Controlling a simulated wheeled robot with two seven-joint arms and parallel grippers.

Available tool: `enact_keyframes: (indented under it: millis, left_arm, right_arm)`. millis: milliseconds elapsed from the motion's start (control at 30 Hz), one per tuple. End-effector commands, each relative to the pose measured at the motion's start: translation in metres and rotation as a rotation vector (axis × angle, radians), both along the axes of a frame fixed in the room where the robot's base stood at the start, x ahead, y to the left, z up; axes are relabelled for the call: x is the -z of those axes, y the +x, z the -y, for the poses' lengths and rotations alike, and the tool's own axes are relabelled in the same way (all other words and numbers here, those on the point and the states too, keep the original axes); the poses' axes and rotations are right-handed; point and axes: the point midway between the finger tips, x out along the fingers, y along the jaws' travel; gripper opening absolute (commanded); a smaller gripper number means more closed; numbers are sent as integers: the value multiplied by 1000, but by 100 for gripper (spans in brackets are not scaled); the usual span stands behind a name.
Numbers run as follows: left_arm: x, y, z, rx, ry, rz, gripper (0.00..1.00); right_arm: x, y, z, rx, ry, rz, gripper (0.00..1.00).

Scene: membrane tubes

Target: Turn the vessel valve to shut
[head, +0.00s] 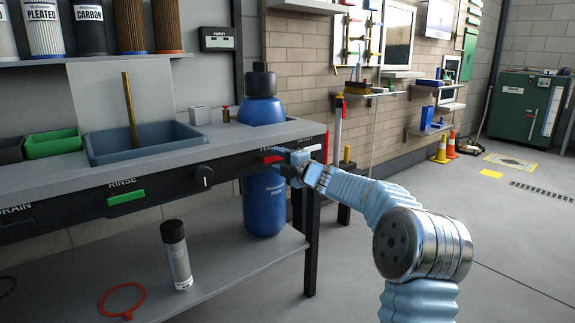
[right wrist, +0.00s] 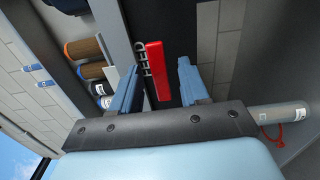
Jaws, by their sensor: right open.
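A red valve handle (head: 271,159) is on the dark front panel of the bench, near its right end. In the right wrist view the red handle (right wrist: 157,70) has the word FEED beside it. My right gripper (head: 290,161) is at the panel by this handle. In the wrist view its two fingers (right wrist: 157,84) are open, one on each side of the handle, with a gap visible to each. A blue vessel (head: 265,205) stands through the bench top; the panel hides its middle. Another label right of the handle is partly hidden by my gripper. My left gripper is not in view.
A green RINSE handle (head: 126,197) and a black knob (head: 205,176) are farther left on the panel. A black-capped bottle (head: 176,255) and a red ring (head: 122,300) are on the lower shelf. A bench leg (head: 312,240) stands below my gripper. The floor at right is mostly open.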

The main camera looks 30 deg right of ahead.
Motion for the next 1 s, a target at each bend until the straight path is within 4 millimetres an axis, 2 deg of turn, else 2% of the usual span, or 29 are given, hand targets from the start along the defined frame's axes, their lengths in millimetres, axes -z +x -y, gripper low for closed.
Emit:
enact_keyframes:
  millis: [167, 400, 600, 733, 1000]
  left_arm:
    - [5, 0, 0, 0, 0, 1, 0]
    - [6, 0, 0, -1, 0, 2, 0]
    - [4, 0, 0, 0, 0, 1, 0]
    - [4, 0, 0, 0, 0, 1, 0]
    - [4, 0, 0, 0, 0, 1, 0]
  right_arm:
    - [0, -30, 3, 2, 0, 0, 45]
    - [-1, -90, 8, 3, 0, 0, 45]
    - [0, -123, 11, 3, -2, -1, 45]
    - [0, -133, 11, 1, -1, -1, 45]
    - [1, -134, 11, 1, -1, -1, 45]
